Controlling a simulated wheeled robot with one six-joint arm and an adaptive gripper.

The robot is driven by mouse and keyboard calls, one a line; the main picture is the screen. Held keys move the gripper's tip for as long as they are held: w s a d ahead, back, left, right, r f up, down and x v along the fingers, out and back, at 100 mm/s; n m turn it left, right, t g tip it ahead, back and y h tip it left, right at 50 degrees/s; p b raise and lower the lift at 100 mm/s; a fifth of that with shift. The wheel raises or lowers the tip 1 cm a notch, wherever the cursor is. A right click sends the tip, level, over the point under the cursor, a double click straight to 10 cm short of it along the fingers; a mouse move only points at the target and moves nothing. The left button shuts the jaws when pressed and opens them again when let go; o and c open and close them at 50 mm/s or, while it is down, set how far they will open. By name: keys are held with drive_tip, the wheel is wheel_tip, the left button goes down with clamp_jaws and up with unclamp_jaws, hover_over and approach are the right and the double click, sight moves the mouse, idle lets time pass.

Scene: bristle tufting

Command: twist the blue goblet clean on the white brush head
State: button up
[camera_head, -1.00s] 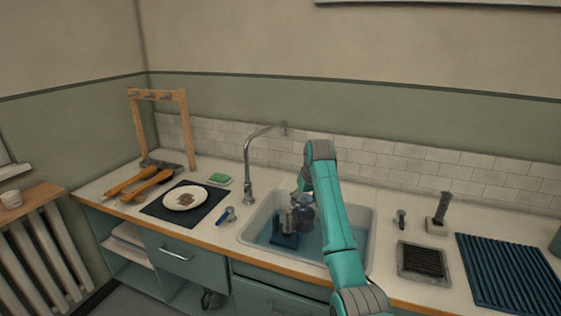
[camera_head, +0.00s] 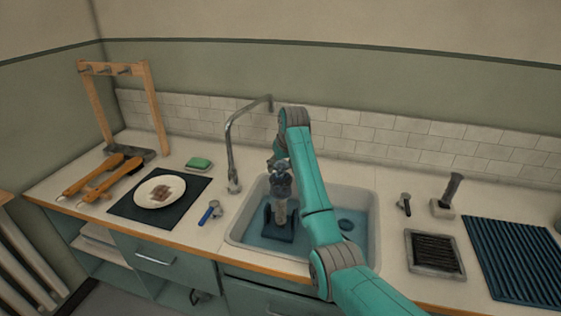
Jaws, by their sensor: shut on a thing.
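My gripper (camera_head: 281,168) hangs over the left half of the sink, small and partly hidden by my own teal arm. It is shut on a dark blue-grey thing (camera_head: 282,187), which looks like the blue goblet. Directly below it a pale upright piece, seemingly the white brush head (camera_head: 280,211), stands on a dark blue base (camera_head: 278,233) in the sink. The goblet appears over or at the top of the brush. I cannot tell whether they touch or how far the brush is inside.
The white sink (camera_head: 362,200) holds bluish water and a dark round drain (camera_head: 346,225). The tall faucet (camera_head: 232,150) stands behind left. A plate (camera_head: 160,191) lies on a dark mat (camera_head: 197,187) at left. A ribbed blue rack (camera_head: 515,262) lies at right.

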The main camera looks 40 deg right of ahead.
sight(281, 183)
drive_tip(key=shift+f, duration=4.05)
drive_tip(key=o, duration=0.6)
drive_tip(key=shift+c, duration=1.6)
